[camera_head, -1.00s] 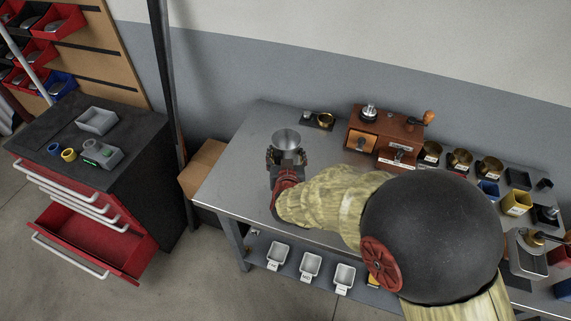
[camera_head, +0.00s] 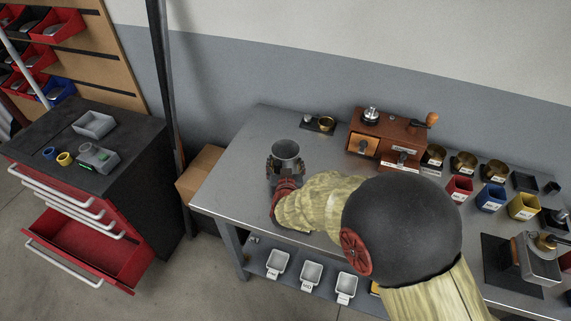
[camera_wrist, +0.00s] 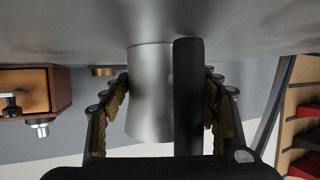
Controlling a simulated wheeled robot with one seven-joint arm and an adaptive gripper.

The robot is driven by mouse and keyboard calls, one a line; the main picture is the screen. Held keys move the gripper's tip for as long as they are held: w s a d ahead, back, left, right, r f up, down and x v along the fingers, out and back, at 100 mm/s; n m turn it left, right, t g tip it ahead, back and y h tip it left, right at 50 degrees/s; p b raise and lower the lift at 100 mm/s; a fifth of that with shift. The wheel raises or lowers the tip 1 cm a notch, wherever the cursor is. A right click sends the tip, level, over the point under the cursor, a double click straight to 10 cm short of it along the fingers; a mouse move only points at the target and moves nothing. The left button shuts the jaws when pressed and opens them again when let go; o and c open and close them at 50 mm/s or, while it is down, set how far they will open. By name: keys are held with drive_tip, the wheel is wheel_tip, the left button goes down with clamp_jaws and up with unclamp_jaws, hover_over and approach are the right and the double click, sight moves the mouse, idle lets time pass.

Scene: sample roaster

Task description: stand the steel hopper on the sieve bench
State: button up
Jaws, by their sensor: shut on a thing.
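The steel hopper (camera_head: 286,149) is a round grey metal vessel with its open mouth facing up, over the left part of the steel-topped bench (camera_head: 236,170). My gripper (camera_head: 286,169) is shut on it from the near side. In the wrist view, which looks upside down, the hopper (camera_wrist: 150,100) sits between my two fingers (camera_wrist: 163,105), roughly upright. Its lower end meets or nearly meets the grey bench top (camera_wrist: 150,20); I cannot tell whether it touches. A dark bar (camera_wrist: 188,95) hides part of its side.
A wooden grinder (camera_head: 385,134) stands to the right, behind my arm. Red, blue and yellow bins (camera_head: 490,197) stand farther right. The bench top around the hopper is clear. A red drawer cabinet (camera_head: 95,190) stands left.

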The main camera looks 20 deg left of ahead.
drive_tip(key=o, duration=1.3)
drive_tip(key=shift+c, duration=0.2)
drive_tip(key=shift+r, duration=0.2)
drive_tip(key=p+v, duration=0.3)
drive_tip(key=v, duration=0.7)
drive_tip(key=shift+s+p, duration=0.25)
drive_tip(key=shift+p, duration=0.15)
drive_tip(key=shift+s+d+r, duration=0.1)
drive_tip(key=shift+s+r, duration=0.05)
drive_tip(key=shift+s, duration=0.2)
drive_tip(key=shift+s+d+r, duration=0.1)
drive_tip(key=shift+s+d, duration=0.05)
drive_tip(key=shift+s, duration=0.15)
